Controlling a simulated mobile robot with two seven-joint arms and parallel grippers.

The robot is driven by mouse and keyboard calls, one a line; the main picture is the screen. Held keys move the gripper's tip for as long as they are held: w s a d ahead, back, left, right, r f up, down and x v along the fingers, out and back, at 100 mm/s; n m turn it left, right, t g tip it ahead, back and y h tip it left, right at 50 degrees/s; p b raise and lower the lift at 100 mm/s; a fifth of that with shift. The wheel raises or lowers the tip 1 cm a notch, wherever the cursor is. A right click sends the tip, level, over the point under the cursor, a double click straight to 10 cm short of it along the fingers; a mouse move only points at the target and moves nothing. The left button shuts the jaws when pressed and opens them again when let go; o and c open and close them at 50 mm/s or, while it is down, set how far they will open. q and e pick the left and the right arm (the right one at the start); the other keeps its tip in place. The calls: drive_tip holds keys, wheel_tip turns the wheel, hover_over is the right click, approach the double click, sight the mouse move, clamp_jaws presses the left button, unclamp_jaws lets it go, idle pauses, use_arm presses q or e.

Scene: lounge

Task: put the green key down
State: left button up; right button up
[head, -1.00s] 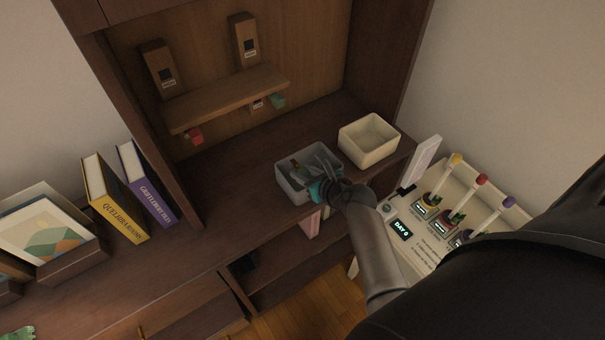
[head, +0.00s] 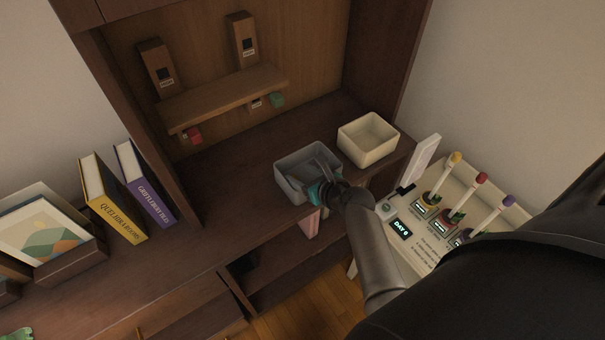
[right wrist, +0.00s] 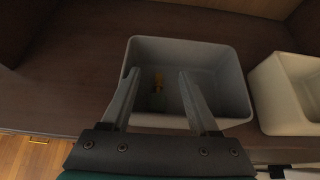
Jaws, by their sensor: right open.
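My right gripper (head: 322,172) is open and reaches into the grey bin (head: 291,188) on the cabinet top. In the right wrist view, the two fingers of the gripper (right wrist: 159,74) stand apart over the same bin (right wrist: 232,62). A small key with a yellow-orange part (right wrist: 159,80) and a dim greenish part lies low in the bin, seen between the fingers. It seems to rest on the bin's floor, apart from both fingers. In the head view the key cannot be made out. My left gripper is not in view.
A cream bin (head: 369,142), empty, stands right of the grey bin. A small wooden shelf (head: 225,98) with red and green blocks beneath is behind. Books (head: 112,200) stand left. A white panel (head: 403,232) reading "DAY 0" with colour-topped tubes is at right.

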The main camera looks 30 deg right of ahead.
drive_tip(key=shift+r, duration=0.2)
drive_tip(key=p+v, duration=0.3)
drive_tip(key=v, duration=0.9)
drive_tip(key=shift+r+p, duration=0.3)
drive_tip(key=shift+r, duration=0.15)
